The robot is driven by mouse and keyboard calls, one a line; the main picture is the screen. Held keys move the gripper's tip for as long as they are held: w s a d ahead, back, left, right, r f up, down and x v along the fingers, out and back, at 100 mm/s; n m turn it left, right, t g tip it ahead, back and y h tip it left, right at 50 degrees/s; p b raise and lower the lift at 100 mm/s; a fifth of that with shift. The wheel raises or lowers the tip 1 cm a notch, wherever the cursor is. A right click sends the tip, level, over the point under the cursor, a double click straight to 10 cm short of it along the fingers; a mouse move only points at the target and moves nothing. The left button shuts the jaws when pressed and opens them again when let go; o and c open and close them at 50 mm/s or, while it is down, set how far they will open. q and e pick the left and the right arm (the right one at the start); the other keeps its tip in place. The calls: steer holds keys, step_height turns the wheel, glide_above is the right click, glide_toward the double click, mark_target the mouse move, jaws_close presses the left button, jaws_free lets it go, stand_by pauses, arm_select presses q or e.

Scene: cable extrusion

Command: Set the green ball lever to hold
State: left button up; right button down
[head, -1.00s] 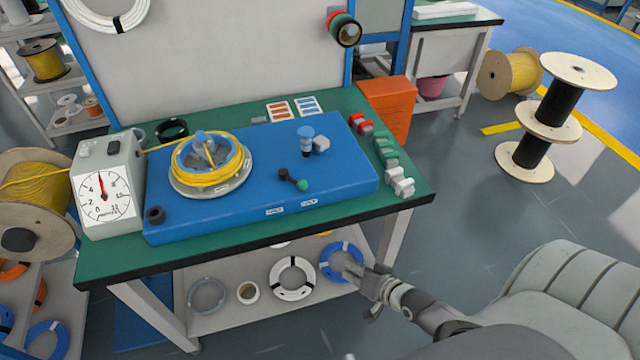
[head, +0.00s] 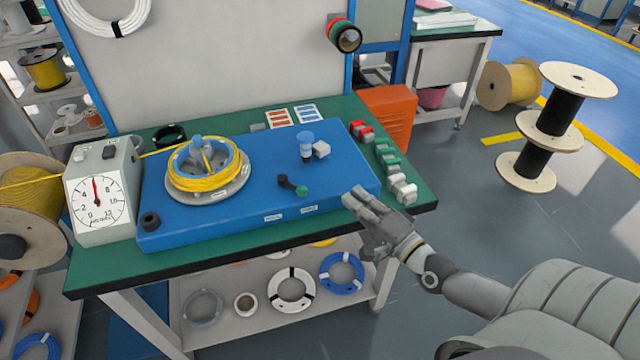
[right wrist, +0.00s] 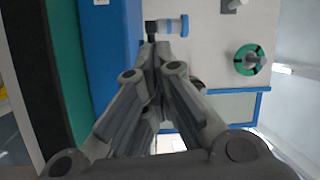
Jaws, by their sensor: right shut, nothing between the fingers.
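The green ball (head: 301,191) sits at the end of a short black lever (head: 288,183) on the blue machine top (head: 215,218). The lever points toward the front right, and two small white labels (head: 291,214) on the machine's front edge are too small to read. My right gripper (head: 352,197) is shut and empty, to the right of the ball and apart from it, over the table's front right. In the right wrist view its fingertips (right wrist: 155,45) meet; the green ball cannot be made out there. My left gripper is not in view.
A yellow cable coil (head: 207,173) on a turntable, a blue-topped knob (head: 305,143) and a dial gauge (head: 97,200) stand around the lever. Red, green and white blocks (head: 384,155) line the table's right edge. The machine top around the lever is clear.

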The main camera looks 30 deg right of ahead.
mark_target(320, 194)
steer(key=shift+d, duration=0.15)
steer(key=shift+w+r, duration=0.1)
steer(key=shift+w, duration=0.45)
steer(key=w, duration=0.5)
steer(key=w+a+p, duration=0.1)
steer(key=w, duration=0.2)
steer(key=shift+w+a+r, duration=0.1)
steer(key=shift+w+r, duration=0.2)
steer(key=shift+w, duration=0.05)
steer(key=a, duration=0.2)
steer(key=s+p, duration=0.1)
steer(key=shift+s+a+f, duration=0.1)
steer(key=shift+a+f, duration=0.2)
steer(key=shift+a, duration=0.1)
steer(key=shift+s+a+f, duration=0.15)
steer(key=shift+s+a, duration=0.05)
steer(key=shift+a, duration=0.2)
